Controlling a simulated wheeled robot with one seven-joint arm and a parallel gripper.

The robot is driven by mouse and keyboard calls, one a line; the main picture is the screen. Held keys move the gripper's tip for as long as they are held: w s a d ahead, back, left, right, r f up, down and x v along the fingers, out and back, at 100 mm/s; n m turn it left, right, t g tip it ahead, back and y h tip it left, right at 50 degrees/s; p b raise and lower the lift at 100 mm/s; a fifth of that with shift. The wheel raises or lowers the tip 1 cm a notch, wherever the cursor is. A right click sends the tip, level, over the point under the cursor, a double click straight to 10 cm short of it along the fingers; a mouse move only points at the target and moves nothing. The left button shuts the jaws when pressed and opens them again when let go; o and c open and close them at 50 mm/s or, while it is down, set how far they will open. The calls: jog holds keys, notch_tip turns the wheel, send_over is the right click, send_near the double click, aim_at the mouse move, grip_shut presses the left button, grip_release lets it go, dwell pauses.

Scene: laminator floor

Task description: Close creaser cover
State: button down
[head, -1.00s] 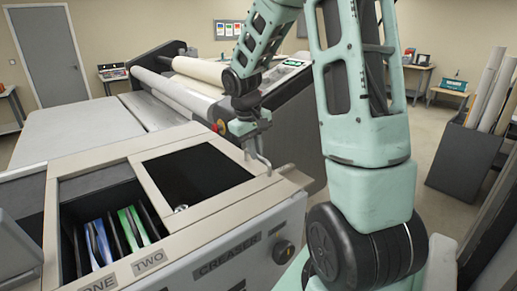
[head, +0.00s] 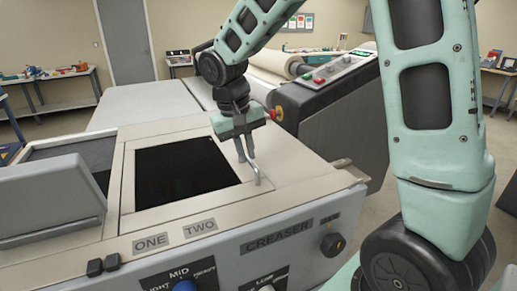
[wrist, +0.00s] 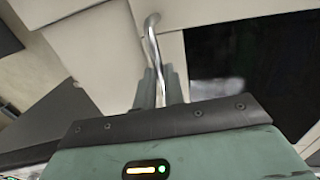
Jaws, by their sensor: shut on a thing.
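The creaser (head: 300,215) is a grey machine with a beige top and the labels ONE, TWO and CREASER on its front. Its cover (head: 127,185) is a flat beige frame around a dark window (head: 185,170), lying behind the ONE and TWO labels. No coloured slots show through the window. A bent metal handle (head: 256,170) stands at the cover's right side. My gripper (head: 245,150) is shut on this handle from above. In the wrist view the handle (wrist: 152,45) rises between my fingers (wrist: 160,88), with the dark window (wrist: 250,65) to the right.
A grey raised panel (head: 50,195) stands at the left of the creaser. A dark knob (head: 333,244) and a blue knob (head: 185,287) are on its front. A roller machine (head: 325,105) stands behind on the right. A pale flat table (head: 150,105) lies behind the creaser.

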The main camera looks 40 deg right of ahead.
jog(key=shift+w+a+r, duration=0.1)
jog(key=shift+a, duration=0.15)
jog(key=c, duration=1.5)
grip_release()
jog(key=shift+a, duration=0.15)
jog(key=shift+r, duration=0.2)
jog(key=a+r+b, duration=0.1)
jog(key=r, duration=0.4)
jog(key=a+r, duration=0.1)
jog(key=r, duration=0.5)
jog(key=a+r+b, duration=0.1)
jog(key=r, duration=0.4)
jog(key=shift+w+r+b, duration=0.3)
jog(key=shift+w, duration=0.05)
jog(key=shift+s, duration=0.1)
